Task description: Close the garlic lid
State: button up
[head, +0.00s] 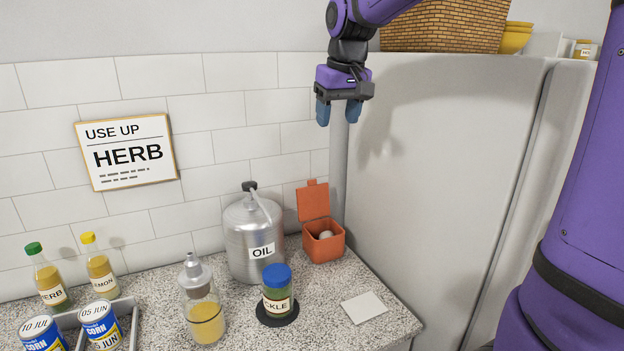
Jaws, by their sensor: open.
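An orange-red box (325,249) stands at the back right of the speckled counter, beside the fridge. Its lid (314,202) is hinged at the back and stands open, roughly upright against the tiled wall. A pale round thing, seemingly garlic (326,235), shows inside the box. My gripper (338,112) is open and empty, fingers pointing down, high above the box and apart from it.
A metal oil can (250,240) stands close to the box's left. A pickle jar (277,290) on a dark round base and a glass dispenser (203,310) stand in front. A white square (364,307) lies at the right. The fridge (440,180) bounds the right side.

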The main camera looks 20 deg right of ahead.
jog(key=w+d+f+g, duration=0.1)
jog(key=w+d+f, duration=0.15)
jog(key=w, duration=0.45)
jog(key=w+d+f+g, duration=0.1)
jog(key=w+f, duration=0.2)
jog(key=w, duration=0.4)
send_over(313, 199)
jog(key=w, duration=0.2)
notch_tip(313, 199, down, 9)
jog(key=shift+g, duration=0.4)
jog(key=f, duration=1)
jog(key=shift+s+d+f, duration=0.15)
jog(key=shift+s+f, duration=0.1)
jog(key=shift+s, duration=0.1)
grip_shut()
